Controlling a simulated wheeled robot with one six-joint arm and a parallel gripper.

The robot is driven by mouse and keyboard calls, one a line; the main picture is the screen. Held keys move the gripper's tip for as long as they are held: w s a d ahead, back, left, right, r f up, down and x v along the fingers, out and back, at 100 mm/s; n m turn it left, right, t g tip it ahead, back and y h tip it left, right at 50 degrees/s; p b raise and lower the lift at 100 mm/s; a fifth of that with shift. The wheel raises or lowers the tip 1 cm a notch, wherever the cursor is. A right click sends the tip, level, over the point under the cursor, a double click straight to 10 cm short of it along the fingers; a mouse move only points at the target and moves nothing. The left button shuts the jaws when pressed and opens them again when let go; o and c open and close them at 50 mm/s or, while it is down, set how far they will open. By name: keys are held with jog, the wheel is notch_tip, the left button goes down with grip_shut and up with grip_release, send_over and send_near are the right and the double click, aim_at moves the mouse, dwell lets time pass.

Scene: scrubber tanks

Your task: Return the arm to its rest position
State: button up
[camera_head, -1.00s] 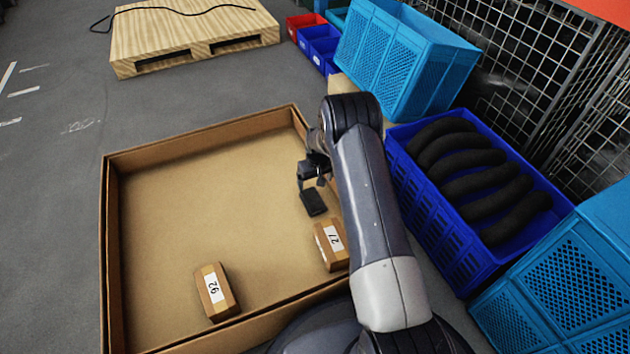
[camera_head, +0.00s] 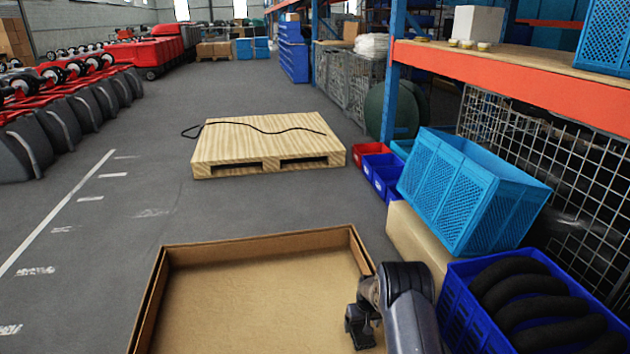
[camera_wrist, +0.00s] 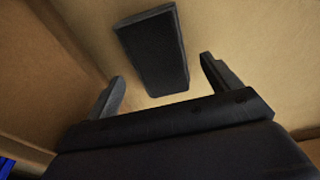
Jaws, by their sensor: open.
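My gripper (camera_head: 358,328) hangs low at the right side of the large open cardboard box (camera_head: 262,240), inside its right wall. My arm covers part of that wall. In the wrist view my gripper (camera_wrist: 162,68) has its two fingers spread wide apart. A dark flat block (camera_wrist: 152,50) shows beyond and between the fingertips, with gaps to both fingers. I cannot tell how far below the fingers it lies. The tan surface behind it looks like the box's cardboard.
A blue crate of black curved pieces (camera_head: 462,315) stands right of my arm. A light-blue crate (camera_head: 455,190) stands behind it. A wooden pallet (camera_head: 235,145) with a black cable lies ahead. Shelving with an orange beam (camera_head: 500,75) is at right.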

jog(key=shift+s+r, duration=0.1)
jog(key=shift+r, duration=0.85)
notch_tip(320, 180, down, 4)
jog(key=shift+f+b, duration=0.15)
jog(key=shift+b, duration=0.7)
notch_tip(320, 180, up, 13)
jog(key=s+p, duration=0.2)
jog(key=p, duration=0.4)
jog(key=f+b, duration=0.2)
jog(key=f, duration=0.2)
jog(key=w+f+b, duration=0.1)
jog(key=f+b, duration=0.1)
jog(key=f, duration=0.2)
jog(key=w+f+b, duration=0.1)
jog(key=f+b, duration=0.1)
jog(key=f, duration=0.3)
notch_tip(320, 180, up, 12)
jog(key=p, duration=0.7)
jog(key=s+r+p, duration=0.7)
jog(key=r+p, duration=0.4)
jog(key=p, duration=0.1)
jog(key=s+r+m+p, duration=0.1)
jog(key=s+r+p, duration=0.7)
jog(key=r+p, duration=0.3)
jog(key=shift+s+r+m+p, duration=0.15)
jog(key=shift+r+m+p, duration=0.2)
jog(key=shift+r, duration=0.1)
jog(key=shift+s, duration=0.1)
